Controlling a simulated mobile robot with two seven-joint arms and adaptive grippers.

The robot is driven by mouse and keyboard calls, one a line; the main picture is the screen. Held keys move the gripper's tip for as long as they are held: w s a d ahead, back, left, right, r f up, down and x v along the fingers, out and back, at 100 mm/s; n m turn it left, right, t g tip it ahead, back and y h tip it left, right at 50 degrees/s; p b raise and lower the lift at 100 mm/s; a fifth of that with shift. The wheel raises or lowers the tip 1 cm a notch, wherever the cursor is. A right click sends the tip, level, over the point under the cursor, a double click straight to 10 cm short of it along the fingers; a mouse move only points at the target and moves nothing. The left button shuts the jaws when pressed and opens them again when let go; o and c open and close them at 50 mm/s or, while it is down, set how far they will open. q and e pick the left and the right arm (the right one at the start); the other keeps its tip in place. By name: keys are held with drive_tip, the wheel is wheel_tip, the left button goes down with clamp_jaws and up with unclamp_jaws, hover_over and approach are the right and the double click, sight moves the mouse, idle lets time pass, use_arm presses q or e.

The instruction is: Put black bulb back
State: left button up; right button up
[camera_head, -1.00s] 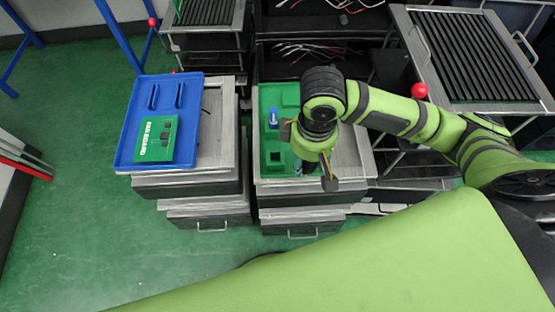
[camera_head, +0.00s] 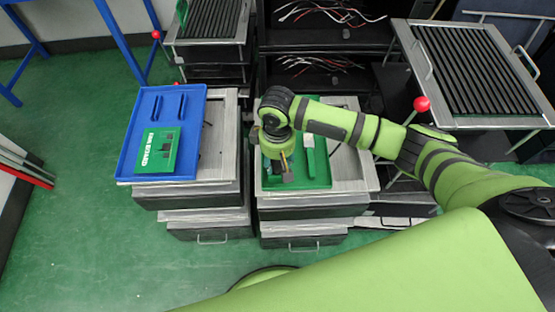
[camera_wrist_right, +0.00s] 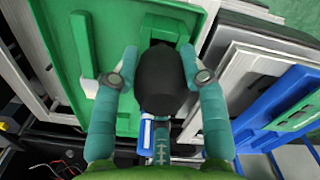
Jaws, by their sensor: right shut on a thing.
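My right gripper (camera_head: 284,168) is low over the green tray (camera_head: 318,178) on the right-hand stand. In the right wrist view the gripper (camera_wrist_right: 164,78) has a teal finger on each side of a black bulb (camera_wrist_right: 163,82) and is shut on it. The bulb sits in front of a green raised block (camera_wrist_right: 163,33) of the tray. I cannot tell whether the bulb touches the block or stands in it. In the head view the wrist hides the bulb. My left gripper is not in view.
A blue and white piece (camera_wrist_right: 147,132) shows beside the bulb. A green bar (camera_head: 309,157) stands in the tray. A red ball knob (camera_head: 421,103) stands near my right arm.

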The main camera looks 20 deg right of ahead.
drive_tip(key=shift+f, duration=0.25)
drive_tip(key=shift+f, duration=0.15)
drive_tip(key=o, duration=0.7)
wheel_tip(320, 180, up, 12)
drive_tip(key=shift+r, duration=0.2)
